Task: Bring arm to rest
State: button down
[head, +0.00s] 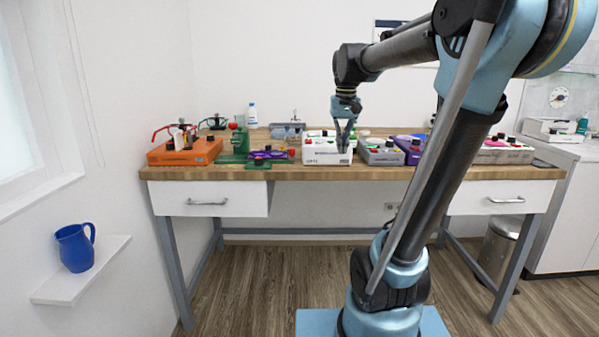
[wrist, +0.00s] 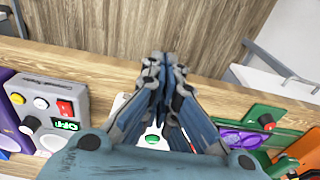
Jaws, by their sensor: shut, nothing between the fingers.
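My arm reaches from the right of the head view over the wooden workbench (head: 430,173). My gripper (head: 343,150) points down in front of or above the white box (head: 322,158); I cannot tell whether it touches the box. In the wrist view my gripper (wrist: 162,62) is shut, with its fingers together and nothing held between them. Behind the fingers, part of the white box with a green button (wrist: 152,141) shows; the rest of it is hidden.
A grey box (head: 383,156) stands right of the white box. A purple device (head: 268,154) and an orange box (head: 186,155) stand to the left. A blue jug (head: 75,248) is on a wall shelf (head: 70,285). Free air lies in front of the bench.

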jog(key=s+d+f, duration=0.2)
jog(key=s+f, duration=0.8)
jog(key=f, duration=0.2)
jog(key=s+d+f+t, duration=0.1)
jog(key=s+d+f, duration=0.2)
jog(key=s+f, duration=0.8)
jog(key=shift+s+d+f, duration=0.15)
jog(key=shift+s+f, duration=0.05)
jog(key=shift+f, duration=0.15)
jog(key=c, duration=1.7)
grip_release()
jog(key=shift+w+r, duration=0.15)
jog(key=shift+r, duration=0.1)
jog(key=o, duration=1.7)
jog(key=w+r, duration=0.6)
jog(key=r, duration=0.4)
jog(key=w+a+r+g, duration=0.2)
jog(key=w+a+r, duration=0.1)
jog(key=w+r, duration=2.7)
notch_tip(320, 180, down, 10)
jog(key=shift+d, duration=0.25)
jog(key=shift+w, duration=0.1)
